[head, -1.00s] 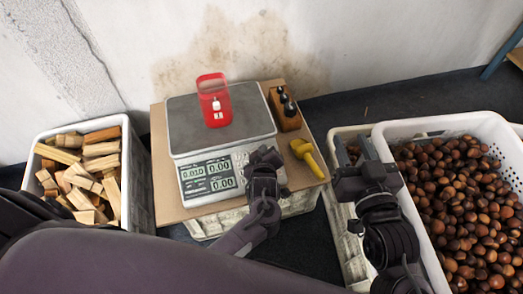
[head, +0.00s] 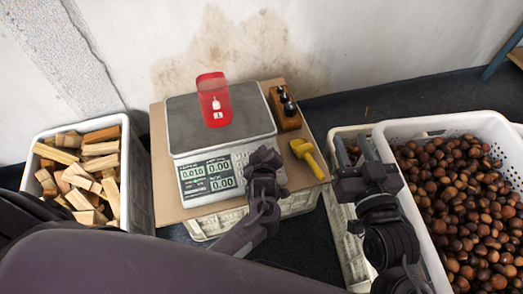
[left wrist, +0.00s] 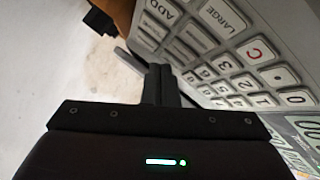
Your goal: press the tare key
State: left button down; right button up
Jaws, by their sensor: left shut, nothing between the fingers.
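The scale (head: 190,146) stands on a board, with its display (head: 208,174) and keypad on the front panel. A red open-topped bag or container (head: 214,100) stands on its pan. My left gripper (head: 264,157) is over the right part of the front panel and hides most of the keys. In the left wrist view its fingers (left wrist: 162,84) are shut and empty, close to the keypad (left wrist: 228,62). Number keys, a C key, "ADD" and "LARGE" show there. I cannot make out the tare key or whether the fingertips touch a key.
A white crate of chestnuts (head: 440,127) stands at the right, and a crate of wood pieces (head: 68,128) at the left. A yellow-handled tool (head: 308,157) and a wooden block with dark knobs (head: 284,108) lie right of the scale. The wall is behind.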

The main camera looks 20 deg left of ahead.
pick_arm(q)
jog(key=shift+f, duration=0.15)
dwell(0.4)
jog(key=shift+s+d+r+p, duration=0.15)
jog(key=shift+r+p, duration=0.6)
jog(key=shift+p, duration=0.05)
jog(key=r+p, duration=0.1)
jog(key=s+r+p, duration=0.1)
jog(key=r+p, duration=0.2)
jog(key=p, duration=0.1)
jog(key=shift+s+d+r, duration=0.15)
jog(key=shift+d+r, duration=0.2)
jog(key=shift+d, duration=0.05)
dwell(1.4)
